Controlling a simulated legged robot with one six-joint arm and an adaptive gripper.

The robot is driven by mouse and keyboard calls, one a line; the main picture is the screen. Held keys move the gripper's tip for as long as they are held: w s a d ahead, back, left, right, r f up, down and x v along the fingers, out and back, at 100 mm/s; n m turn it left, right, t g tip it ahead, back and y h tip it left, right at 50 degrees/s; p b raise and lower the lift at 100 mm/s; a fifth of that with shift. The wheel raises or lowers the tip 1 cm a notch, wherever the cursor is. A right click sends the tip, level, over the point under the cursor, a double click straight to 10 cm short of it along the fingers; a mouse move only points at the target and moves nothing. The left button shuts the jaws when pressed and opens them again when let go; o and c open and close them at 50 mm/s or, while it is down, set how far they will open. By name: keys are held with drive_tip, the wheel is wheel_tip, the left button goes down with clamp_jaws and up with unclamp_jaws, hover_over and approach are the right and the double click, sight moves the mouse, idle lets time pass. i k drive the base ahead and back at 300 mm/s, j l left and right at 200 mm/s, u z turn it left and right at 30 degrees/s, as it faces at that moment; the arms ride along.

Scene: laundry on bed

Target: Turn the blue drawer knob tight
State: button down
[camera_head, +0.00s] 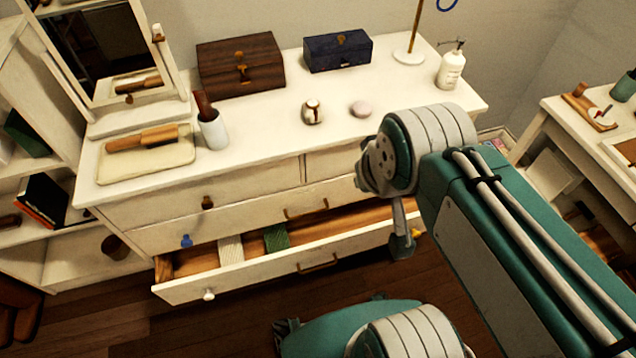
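The blue knob (187,241) is on the left end of the middle drawer's front (240,226) on the white dresser. It is small, and nothing touches it. How tight it sits cannot be seen. My teal and grey arm (510,235) reaches in from the lower right, with its big round joint in front of the dresser's right side. I cannot make out any gripper fingers. The arm is well to the right of the blue knob.
The bottom drawer (185,290) is pulled out below the blue knob, with a white knob (209,295) and folded cloths inside. A brown knob (207,202) is above. The wooden floor (110,325) at lower left is clear.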

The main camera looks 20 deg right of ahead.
sight(186, 242)
drive_tip(key=u, duration=1.35)
drive_tip(key=i+j, duration=0.1)
drive_tip(key=i+z, duration=0.05)
